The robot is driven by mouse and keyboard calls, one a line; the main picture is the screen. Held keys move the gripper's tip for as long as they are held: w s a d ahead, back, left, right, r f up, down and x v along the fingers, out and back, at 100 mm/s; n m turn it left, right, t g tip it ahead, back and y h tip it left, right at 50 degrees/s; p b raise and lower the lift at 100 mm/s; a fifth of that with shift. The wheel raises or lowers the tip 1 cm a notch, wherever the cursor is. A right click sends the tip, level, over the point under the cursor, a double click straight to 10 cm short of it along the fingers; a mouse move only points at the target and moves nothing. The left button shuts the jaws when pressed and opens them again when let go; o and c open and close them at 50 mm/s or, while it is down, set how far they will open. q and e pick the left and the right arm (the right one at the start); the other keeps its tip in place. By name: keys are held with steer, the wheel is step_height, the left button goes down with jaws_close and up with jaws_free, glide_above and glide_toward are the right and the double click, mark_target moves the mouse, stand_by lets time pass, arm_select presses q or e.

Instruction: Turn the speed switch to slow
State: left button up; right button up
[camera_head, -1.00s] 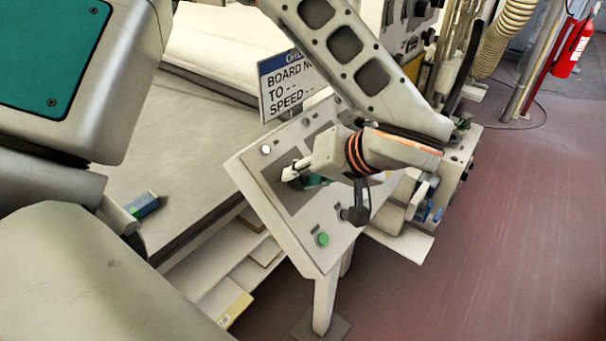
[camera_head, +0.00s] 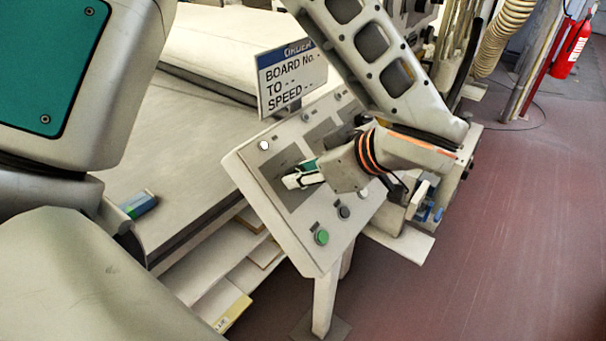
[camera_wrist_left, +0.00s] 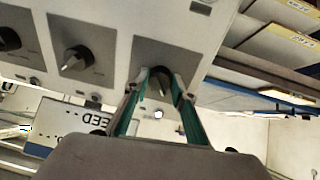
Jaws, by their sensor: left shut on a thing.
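The control panel (camera_head: 300,250) is a pale sloping box with dark square plates. In the left wrist view, a black pointer knob (camera_wrist_left: 161,88) sits on the end plate, between the teal fingers of my left gripper (camera_wrist_left: 160,76). The gripper is shut on this knob; its pointer is partly hidden by the fingers. Two similar knobs, the middle one (camera_wrist_left: 78,60) and a far one (camera_wrist_left: 9,40), are free. In the head view my left gripper (camera_head: 297,180) lies low over the nearest plate and hides the knob there. Labels are too small to read. My right gripper is not in view.
An order board (camera_head: 291,78) with BOARD No., TO and SPEED lines stands behind the panel. A green button (camera_head: 321,237), a dark button (camera_head: 344,212) and a white lamp (camera_head: 264,145) are on the panel. Open floor (camera_head: 500,230) lies to the right.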

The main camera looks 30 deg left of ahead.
arm_select(q)
steer(key=shift+n, duration=0.9)
steer(key=shift+n+b, duration=0.3)
steer(key=shift+n, duration=0.4)
steer(key=shift+w+n, duration=0.1)
steer(key=shift+n, duration=0.4)
steer(key=shift+n+g, duration=0.3)
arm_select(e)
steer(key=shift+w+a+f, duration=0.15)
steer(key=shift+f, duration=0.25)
arm_select(q)
steer(key=o, duration=1.1)
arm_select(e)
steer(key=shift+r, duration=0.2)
